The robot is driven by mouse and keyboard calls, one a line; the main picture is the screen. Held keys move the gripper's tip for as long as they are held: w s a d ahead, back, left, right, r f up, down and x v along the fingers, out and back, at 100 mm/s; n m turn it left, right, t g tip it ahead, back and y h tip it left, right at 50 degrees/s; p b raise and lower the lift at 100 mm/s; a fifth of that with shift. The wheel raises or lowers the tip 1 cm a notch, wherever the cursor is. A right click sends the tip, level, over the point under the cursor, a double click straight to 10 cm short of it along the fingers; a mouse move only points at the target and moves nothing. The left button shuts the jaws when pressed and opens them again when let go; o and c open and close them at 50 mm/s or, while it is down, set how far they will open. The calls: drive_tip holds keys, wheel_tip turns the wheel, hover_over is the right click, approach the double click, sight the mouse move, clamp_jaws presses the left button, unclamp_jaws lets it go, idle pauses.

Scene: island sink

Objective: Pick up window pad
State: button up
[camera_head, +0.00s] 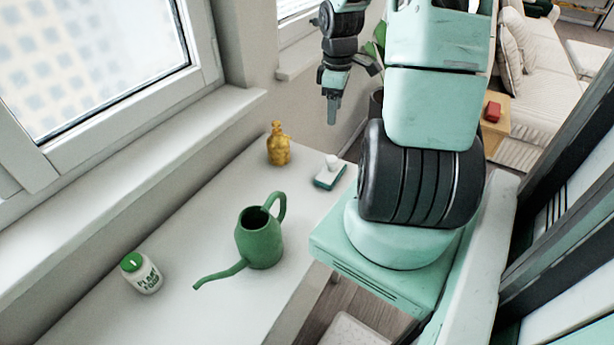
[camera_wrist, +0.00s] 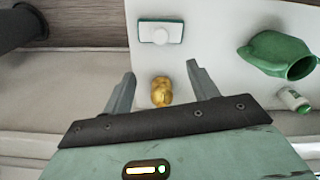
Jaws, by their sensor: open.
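The window pad (camera_head: 330,172) is a small white and teal block with a white knob on top. It lies near the far right edge of the white table, by the yellow bottle. In the wrist view the pad (camera_wrist: 160,32) lies flat beyond my fingertips, near the table's edge. My gripper (camera_wrist: 160,72) is open and empty, with its two fingers apart. In the head view my gripper (camera_head: 332,110) hangs above and beyond the table's far end, pointing down. It is apart from the pad.
A golden figure-like bottle (camera_head: 278,145) stands close to the pad; in the wrist view it shows between my fingers (camera_wrist: 161,91). A green watering can (camera_head: 260,240) and a plant food jar (camera_head: 142,273) stand nearer on the table (camera_head: 190,215). A window is on the left.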

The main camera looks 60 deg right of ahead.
approach(332, 158)
wheel_tip(332, 158, down, 5)
drive_tip(key=shift+w+f+b, duration=0.1)
drive_tip(key=shift+w+b, duration=0.05)
drive_tip(key=shift+b, duration=0.15)
drive_tip(key=shift+a+f+p, duration=0.1)
drive_tip(key=shift+f+p, duration=0.2)
drive_tip(key=shift+f, duration=2.45)
drive_tip(key=c, duration=1.1)
